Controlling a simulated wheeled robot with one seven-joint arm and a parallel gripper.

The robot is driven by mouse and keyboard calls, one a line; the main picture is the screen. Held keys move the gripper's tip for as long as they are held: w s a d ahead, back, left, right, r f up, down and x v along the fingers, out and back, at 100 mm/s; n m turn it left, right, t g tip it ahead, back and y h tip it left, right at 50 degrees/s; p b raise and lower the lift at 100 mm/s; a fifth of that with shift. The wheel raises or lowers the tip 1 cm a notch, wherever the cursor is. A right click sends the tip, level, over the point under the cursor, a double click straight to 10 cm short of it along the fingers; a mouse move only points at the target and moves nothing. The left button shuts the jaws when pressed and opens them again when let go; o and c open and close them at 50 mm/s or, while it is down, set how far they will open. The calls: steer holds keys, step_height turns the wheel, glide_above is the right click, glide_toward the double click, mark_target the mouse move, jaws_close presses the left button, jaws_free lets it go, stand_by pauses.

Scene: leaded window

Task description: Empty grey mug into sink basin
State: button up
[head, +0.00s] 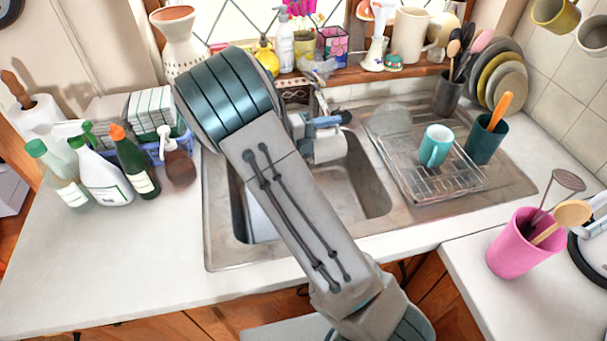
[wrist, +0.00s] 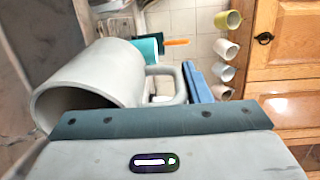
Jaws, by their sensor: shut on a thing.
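The grey mug (head: 330,148) is held over the sink basin (head: 365,190), below the tap area and partly behind my arm in the head view. In the wrist view the mug (wrist: 95,85) is large at the left, tipped so its mouth points mostly downward, since that picture is rolled sideways. Its handle reaches toward my gripper (wrist: 192,88), which is shut on the mug at the handle side. In the head view my gripper (head: 325,122) shows as a blue finger just above the mug. I cannot see any contents falling from it.
A wire rack (head: 440,178) with a turquoise mug (head: 435,146) stands on the drainboard to the right. A teal utensil pot (head: 485,140) is beside it. Bottles (head: 100,182) and a soap dispenser (head: 178,163) stand left of the sink. The windowsill behind is crowded. The front-left counter is clear.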

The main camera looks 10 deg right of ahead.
steer(key=shift+a+r+h+p, duration=0.2)
steer(key=shift+r+h+p, duration=0.1)
steer(key=shift+r+p, duration=0.3)
steer(key=shift+a+r+h+p, duration=0.2)
steer(key=shift+r+h+p, duration=0.2)
steer(key=shift+r+p, duration=0.25)
